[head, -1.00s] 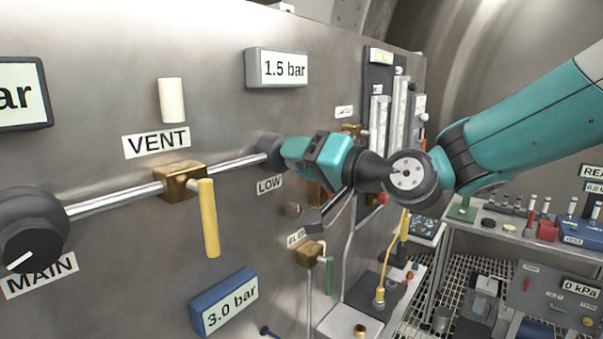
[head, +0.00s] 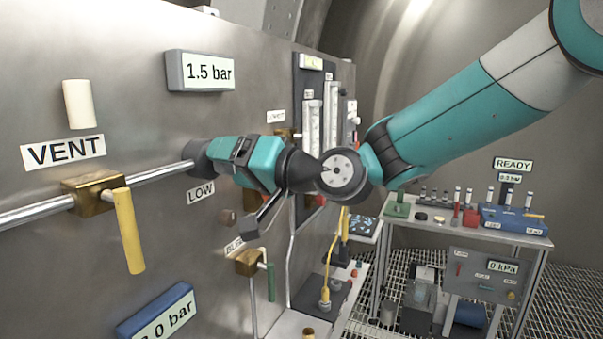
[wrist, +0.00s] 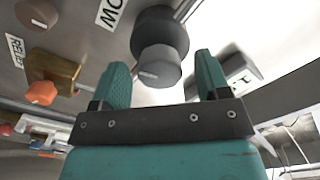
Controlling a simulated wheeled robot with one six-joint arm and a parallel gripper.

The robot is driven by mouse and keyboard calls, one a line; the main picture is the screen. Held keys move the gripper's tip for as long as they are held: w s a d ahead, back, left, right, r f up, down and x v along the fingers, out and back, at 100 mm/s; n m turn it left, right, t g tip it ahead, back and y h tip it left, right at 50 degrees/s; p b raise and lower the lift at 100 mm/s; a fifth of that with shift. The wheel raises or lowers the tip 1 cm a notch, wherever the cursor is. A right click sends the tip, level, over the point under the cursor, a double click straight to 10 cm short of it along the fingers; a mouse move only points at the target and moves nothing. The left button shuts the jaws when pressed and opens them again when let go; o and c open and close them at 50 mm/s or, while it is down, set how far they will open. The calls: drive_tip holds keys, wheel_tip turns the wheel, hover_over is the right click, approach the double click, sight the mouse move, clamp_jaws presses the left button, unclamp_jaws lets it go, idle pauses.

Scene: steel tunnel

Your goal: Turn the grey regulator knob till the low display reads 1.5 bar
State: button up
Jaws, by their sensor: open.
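The grey regulator knob (head: 197,157) sticks out of the steel panel above the LOW label (head: 201,193). In the wrist view the knob (wrist: 157,64) has a dark collar and a lighter grey cap with a pale mark. The low display (head: 208,72) above it reads 1.5 bar. My gripper (head: 216,152) is at the knob from the right. In the wrist view my gripper (wrist: 162,70) is open, its two teal fingers apart. The cap shows between the fingertips with a gap on each side. No contact is visible.
A pipe with a brass valve and yellow lever (head: 128,230) runs left of the knob. A green-levered valve (head: 249,262) sits below. A blue display (head: 157,315) is partly cut off. A bench (head: 465,232) with instruments stands at the right.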

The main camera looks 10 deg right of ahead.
drive_tip(key=b+v, duration=0.6)
drive_tip(key=v, duration=1.1)
drive_tip(key=shift+a+f, duration=0.1)
drive_tip(key=s+a+f+n+g+h, duration=0.35)
drive_tip(key=s+f+g, duration=0.25)
drive_tip(key=f, duration=0.5)
drive_tip(key=s+d+f+n+g+h, duration=0.2)
drive_tip(key=s+d+f+g+h, duration=0.2)
drive_tip(key=s+f, duration=0.6)
drive_tip(key=shift+s+d+f+g+h, duration=0.25)
drive_tip(key=shift+s+g+h, duration=0.3)
drive_tip(key=shift+h, duration=0.7)
drive_tip(key=shift+w+b, duration=0.1)
drive_tip(key=shift+b, duration=0.2)
